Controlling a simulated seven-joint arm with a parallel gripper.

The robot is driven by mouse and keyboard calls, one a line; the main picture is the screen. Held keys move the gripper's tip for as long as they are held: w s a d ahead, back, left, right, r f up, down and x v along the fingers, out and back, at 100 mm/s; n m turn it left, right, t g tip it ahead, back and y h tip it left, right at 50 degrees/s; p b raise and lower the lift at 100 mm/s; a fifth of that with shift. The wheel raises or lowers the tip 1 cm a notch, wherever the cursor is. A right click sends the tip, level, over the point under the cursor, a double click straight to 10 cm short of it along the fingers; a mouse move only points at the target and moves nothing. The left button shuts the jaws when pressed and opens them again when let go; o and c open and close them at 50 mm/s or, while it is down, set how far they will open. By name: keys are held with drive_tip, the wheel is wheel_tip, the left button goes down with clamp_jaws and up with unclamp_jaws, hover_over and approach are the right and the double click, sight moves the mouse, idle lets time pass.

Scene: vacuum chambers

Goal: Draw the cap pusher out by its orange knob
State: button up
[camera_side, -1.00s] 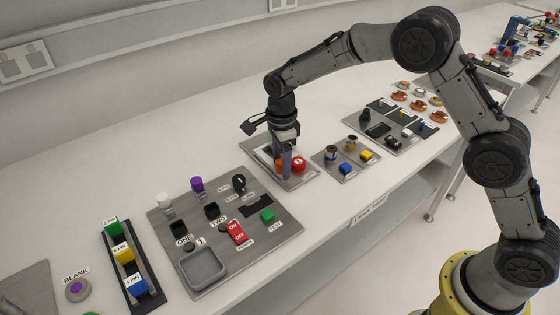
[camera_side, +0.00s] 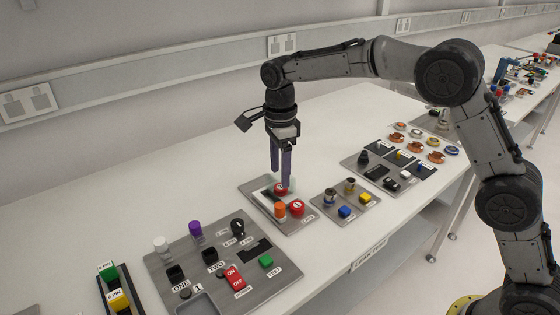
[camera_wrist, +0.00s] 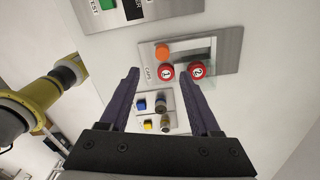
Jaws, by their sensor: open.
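The orange knob (camera_side: 280,209) stands upright on the CAPS plate (camera_side: 304,226), at the front left of its recess. It also shows in the wrist view (camera_wrist: 162,52). A red cap marked 1 (camera_wrist: 166,72) sits close to the knob, and a red cap marked 2 (camera_wrist: 197,70) sits beside it. In the side view one red cap (camera_side: 297,207) is right of the knob and the other (camera_side: 281,188) is behind it. My gripper (camera_side: 281,178) points down above the back of the plate, open and empty, apart from the knob. The pusher's body cannot be made out clearly.
Right of the plate is a small panel with a blue block (camera_side: 345,212) and a yellow block (camera_side: 366,198). Left is a larger panel with a red switch (camera_side: 235,277) and a green button (camera_side: 266,261). White bench is clear behind the plate.

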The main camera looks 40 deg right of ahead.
drive_tip(key=shift+r, duration=1.1)
drive_tip(key=s+d+r+t, duration=0.1)
drive_tip(key=s+d+r, duration=0.2)
drive_tip(key=s+r, duration=0.3)
drive_tip(key=s+d+r+t, duration=0.2)
drive_tip(key=s+d+r, duration=0.2)
drive_tip(key=r, duration=0.4)
drive_tip(key=s+d+r+n+t, duration=0.1)
drive_tip(key=s+d+n, duration=0.15)
drive_tip(key=s, duration=0.35)
drive_tip(key=s+d+n+t, duration=0.1)
drive_tip(key=s+n, duration=0.2)
drive_tip(key=s, duration=0.3)
drive_tip(key=s+d+f+n, duration=0.1)
drive_tip(key=s+f+n, duration=0.9)
drive_tip(key=n, duration=0.5)
drive_tip(key=shift+s+f+t, duration=0.3)
drive_tip(key=shift+s+f, duration=0.05)
drive_tip(key=shift+s, duration=0.45)
